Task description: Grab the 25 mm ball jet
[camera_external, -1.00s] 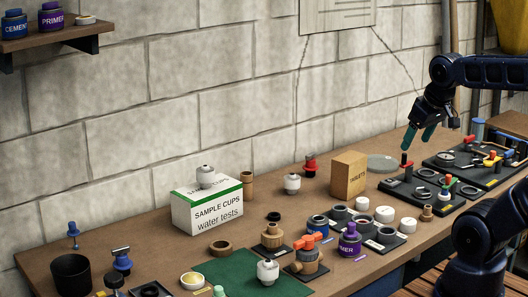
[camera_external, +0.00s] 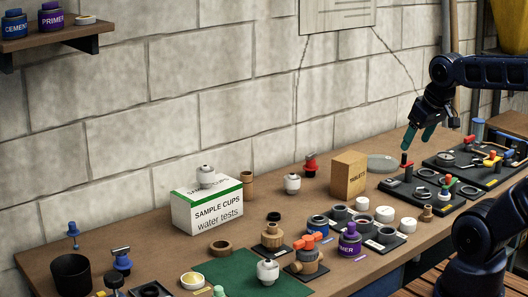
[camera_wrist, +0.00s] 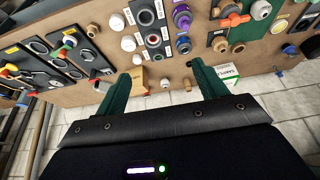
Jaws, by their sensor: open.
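Three white, rounded fittings look like ball jets, and I cannot read their sizes. One ball jet (camera_external: 206,177) stands on the sample cups box (camera_external: 207,214). A second ball jet (camera_external: 292,184) stands on the bench between that box and the tablets box. A third ball jet (camera_external: 268,271) stands on the green mat (camera_external: 228,268). My gripper (camera_external: 421,136) is open and empty, high over the right part of the bench, well apart from all three. In the wrist view its green fingers (camera_wrist: 160,87) are spread wide.
The cardboard tablets box (camera_external: 349,176) stands upright at mid-bench. Black trays with rings and fittings (camera_external: 425,190) lie at the right. A block wall (camera_external: 250,90) closes the back.

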